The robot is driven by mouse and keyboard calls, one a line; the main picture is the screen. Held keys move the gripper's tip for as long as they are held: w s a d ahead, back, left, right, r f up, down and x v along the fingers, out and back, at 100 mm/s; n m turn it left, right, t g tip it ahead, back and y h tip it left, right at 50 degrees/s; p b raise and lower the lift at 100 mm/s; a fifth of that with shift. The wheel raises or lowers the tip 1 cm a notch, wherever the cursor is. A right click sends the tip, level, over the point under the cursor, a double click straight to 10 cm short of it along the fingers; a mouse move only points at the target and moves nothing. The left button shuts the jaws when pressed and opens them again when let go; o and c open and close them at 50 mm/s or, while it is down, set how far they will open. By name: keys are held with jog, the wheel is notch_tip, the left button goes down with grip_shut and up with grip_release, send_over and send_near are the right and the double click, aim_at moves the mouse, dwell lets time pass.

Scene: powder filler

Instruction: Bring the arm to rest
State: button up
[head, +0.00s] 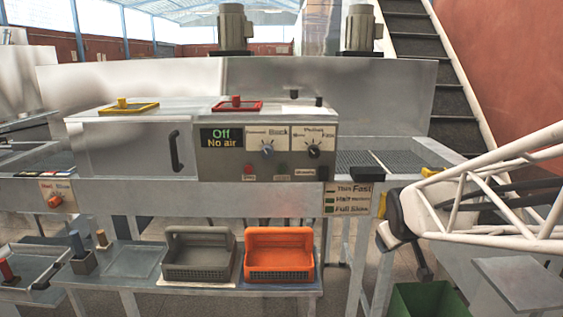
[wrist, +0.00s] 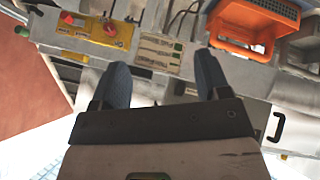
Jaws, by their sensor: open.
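My gripper (head: 405,256) shows at the right of the head view, in front of the right end of the steel machine (head: 263,195). In the wrist view my gripper (wrist: 161,62) has its two blue-grey fingers well apart, with nothing between them. It is open and holds nothing. The fingers appear clear of the machine front, though the exact gap cannot be told.
An orange basket (head: 279,270) and a grey basket (head: 198,271) stand on the low shelf left of my gripper. A green bin (head: 425,300) is below it. The control panel (head: 265,150) reads "Off" and "No air". Stairs (head: 425,70) rise behind.

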jog(key=s+a+m+g, duration=0.2)
jog(key=s+a, duration=0.2)
jog(key=s, duration=0.8)
jog(key=s+a+m+g+y, duration=0.1)
jog(key=s+a+m+g, duration=0.1)
jog(key=s, duration=1)
jog(key=shift+a+f+g+y, duration=0.3)
jog(key=shift+a+g, duration=0.3)
jog(key=shift+a, duration=0.4)
